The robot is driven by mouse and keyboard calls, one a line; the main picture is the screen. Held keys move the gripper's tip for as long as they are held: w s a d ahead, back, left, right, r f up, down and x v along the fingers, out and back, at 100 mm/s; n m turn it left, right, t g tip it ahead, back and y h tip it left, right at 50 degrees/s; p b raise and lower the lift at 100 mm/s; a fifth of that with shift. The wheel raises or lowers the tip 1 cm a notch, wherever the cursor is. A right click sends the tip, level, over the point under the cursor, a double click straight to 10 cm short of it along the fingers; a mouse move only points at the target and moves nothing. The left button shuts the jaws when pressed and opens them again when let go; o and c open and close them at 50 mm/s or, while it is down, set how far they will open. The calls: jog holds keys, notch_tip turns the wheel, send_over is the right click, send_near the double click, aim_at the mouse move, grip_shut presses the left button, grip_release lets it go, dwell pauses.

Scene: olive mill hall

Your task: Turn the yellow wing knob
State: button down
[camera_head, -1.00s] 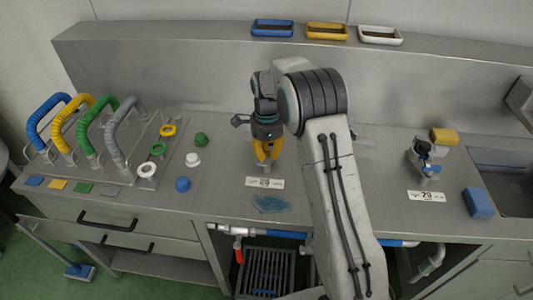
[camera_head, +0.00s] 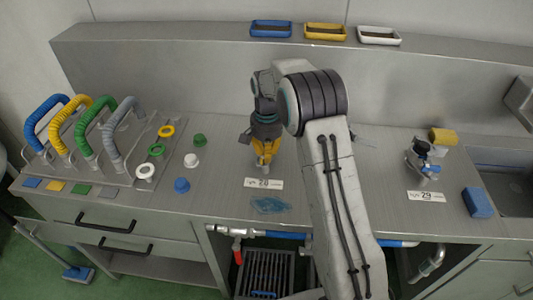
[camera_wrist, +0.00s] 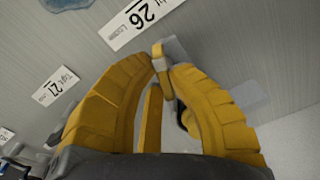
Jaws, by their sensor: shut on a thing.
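In the wrist view the yellow wing knob (camera_wrist: 158,49) sits between the tips of my gripper (camera_wrist: 166,74). The gripper's ribbed yellow fingers are shut on it, one on each side. One yellow end of the knob sticks out past the fingertips, and the fingers hide much of the rest. In the head view my gripper (camera_head: 264,156) points down at the counter, just behind a white number label (camera_head: 264,183). The knob cannot be told apart from the yellow fingers there.
A blue smear (camera_head: 270,205) lies in front of the label. Green, white and blue caps (camera_head: 182,185) stand left of my gripper. Coloured arched hoses (camera_head: 87,130) are farther left. A small fixture (camera_head: 423,160) and a blue block (camera_head: 478,202) are at right, beside a sink.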

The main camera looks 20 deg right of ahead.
jog(key=n, duration=0.5)
jog(key=shift+w+f+n, duration=0.1)
jog(key=shift+n, duration=0.3)
jog(key=n, duration=0.5)
jog(key=shift+w, duration=0.1)
jog(key=n, duration=0.5)
jog(key=shift+n, duration=0.4)
jog(key=n, duration=0.5)
jog(key=shift+w+a, duration=0.1)
jog(key=shift+n, duration=0.3)
jog(key=c, duration=1.2)
grip_release()
jog(key=shift+w, duration=0.1)
notch_tip(320, 180, up, 12)
jog(key=shift+r, duration=0.1)
